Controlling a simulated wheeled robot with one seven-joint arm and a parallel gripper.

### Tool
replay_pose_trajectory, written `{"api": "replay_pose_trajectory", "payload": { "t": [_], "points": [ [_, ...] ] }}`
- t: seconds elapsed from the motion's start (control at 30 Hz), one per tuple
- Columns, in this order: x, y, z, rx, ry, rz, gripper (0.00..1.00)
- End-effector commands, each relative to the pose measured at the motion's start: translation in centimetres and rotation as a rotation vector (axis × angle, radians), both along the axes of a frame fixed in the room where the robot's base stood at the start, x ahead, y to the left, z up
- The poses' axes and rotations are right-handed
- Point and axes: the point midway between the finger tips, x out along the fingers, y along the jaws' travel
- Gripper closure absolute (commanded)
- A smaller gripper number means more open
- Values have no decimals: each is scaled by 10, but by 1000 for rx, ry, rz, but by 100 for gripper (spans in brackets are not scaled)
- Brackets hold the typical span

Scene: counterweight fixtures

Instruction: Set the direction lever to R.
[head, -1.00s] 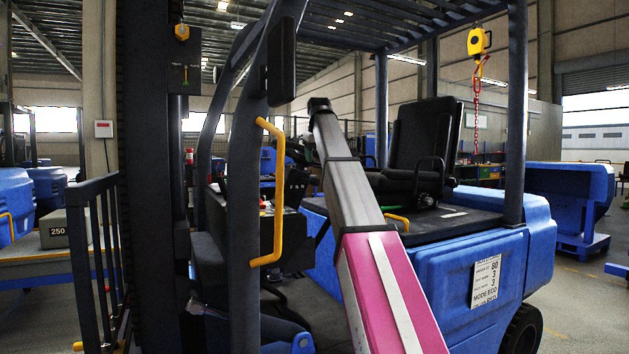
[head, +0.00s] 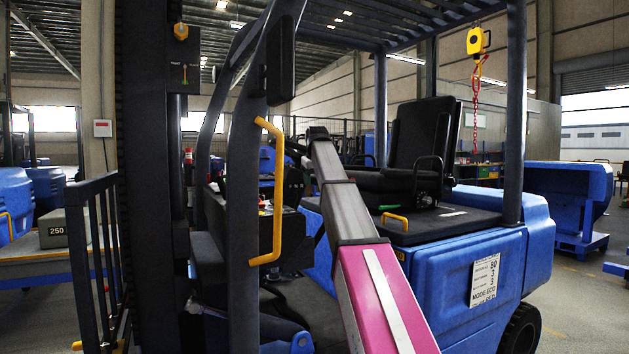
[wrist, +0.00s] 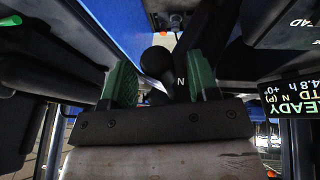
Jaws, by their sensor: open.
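In the wrist view, my gripper (wrist: 161,68) is open, with a green-padded finger on each side. The direction lever's round black knob (wrist: 157,61) shows between the fingers, nearer the left one. I cannot tell whether either finger touches it. A white letter N (wrist: 180,82) shows just right of the knob, on a dark surface. The R mark cannot be made out. In the head view, my arm reaches into the forklift cab, and the gripper and lever are hidden or too small to tell.
A display (wrist: 292,95) at the right of the wrist view reads READY and N. In the head view, a yellow grab handle (head: 268,190) on the front post stands left of my arm. The black seat (head: 420,145) is to the right.

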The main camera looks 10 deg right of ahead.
Motion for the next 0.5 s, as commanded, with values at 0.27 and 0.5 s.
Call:
{"api": "replay_pose_trajectory", "payload": {
  "t": [0.27,0.5],
  "points": [
    [0,0,0,0,0,0,100],
    [2,-10,-5,8,-23,55,100]
  ]
}}
